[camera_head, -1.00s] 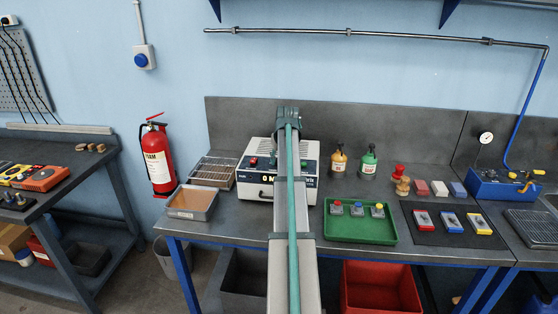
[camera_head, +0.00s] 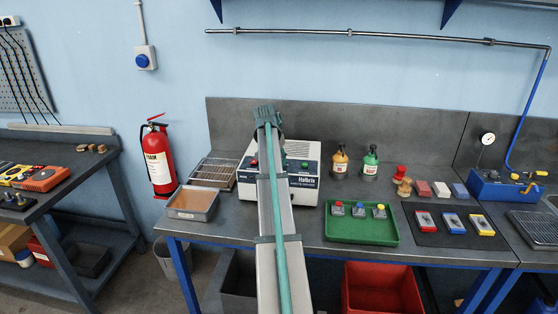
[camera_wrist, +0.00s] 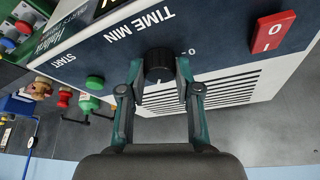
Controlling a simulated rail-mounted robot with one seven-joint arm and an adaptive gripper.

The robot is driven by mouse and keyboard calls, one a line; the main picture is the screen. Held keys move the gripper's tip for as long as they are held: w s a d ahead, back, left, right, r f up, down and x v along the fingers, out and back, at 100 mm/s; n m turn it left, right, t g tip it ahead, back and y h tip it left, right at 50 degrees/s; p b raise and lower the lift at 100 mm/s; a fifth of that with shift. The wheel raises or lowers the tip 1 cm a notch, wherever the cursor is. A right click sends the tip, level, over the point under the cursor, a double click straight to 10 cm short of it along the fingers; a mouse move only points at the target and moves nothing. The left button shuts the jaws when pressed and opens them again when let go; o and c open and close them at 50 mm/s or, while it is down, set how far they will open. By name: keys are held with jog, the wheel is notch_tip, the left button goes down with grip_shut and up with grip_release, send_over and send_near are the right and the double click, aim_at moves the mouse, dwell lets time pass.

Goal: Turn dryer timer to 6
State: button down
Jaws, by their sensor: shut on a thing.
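The dryer (camera_head: 305,181) is a white box with a dark front panel on the middle bench. In the wrist view, its black timer knob (camera_wrist: 159,62) sits below the "TIME MIN" lettering, with a "0" printed to its right. My gripper (camera_wrist: 159,70) has one green finger on each side of the knob and is shut on it. A small pale mark shows at the knob's lower edge, but I cannot read a setting from it. In the head view, my arm hides the knob and the fingers.
A green START button (camera_wrist: 95,82) and a red switch (camera_wrist: 272,32) flank the knob on the panel. A sand-filled tray (camera_head: 192,203) and a wire rack (camera_head: 213,172) are left of the dryer. A green tray (camera_head: 362,230) and two bottles (camera_head: 340,163) are right.

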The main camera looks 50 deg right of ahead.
jog(key=shift+m, duration=0.6)
jog(key=shift+g, duration=0.3)
jog(key=c, duration=0.8)
grip_release()
jog(key=v, duration=1.2)
jog(key=shift+r, duration=0.1)
